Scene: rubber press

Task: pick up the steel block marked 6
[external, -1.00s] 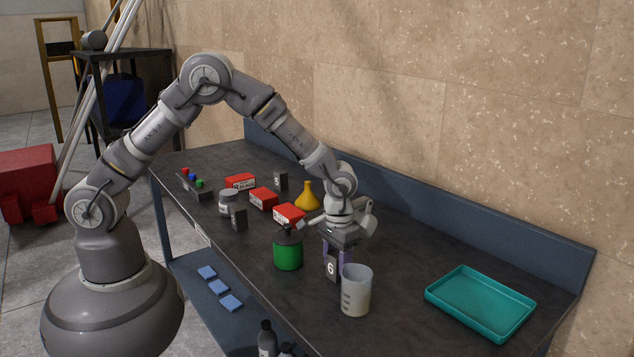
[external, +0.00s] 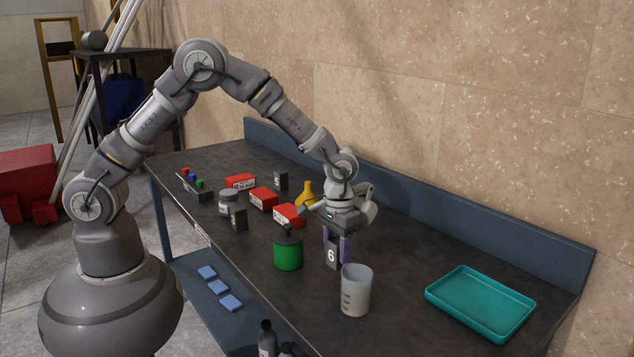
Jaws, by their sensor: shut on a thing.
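The dark steel block marked 6 (external: 331,257) is between the fingers of my gripper (external: 338,243), its white 6 facing the camera. My gripper points down and is shut on the block's upper part. The block is upright and appears a little above the table, behind and left of the white beaker. Another dark block (external: 281,181) with a light mark stands at the back near the red boxes. A third dark block (external: 239,219) stands beside the grey-lidded jar; its mark is not readable.
A white beaker (external: 356,291) stands close in front of my gripper. A green container (external: 288,252) is to its left, with red boxes (external: 263,198) and a yellow funnel-shaped thing (external: 306,194) behind. A teal tray (external: 480,302) lies at right, with bare table before it.

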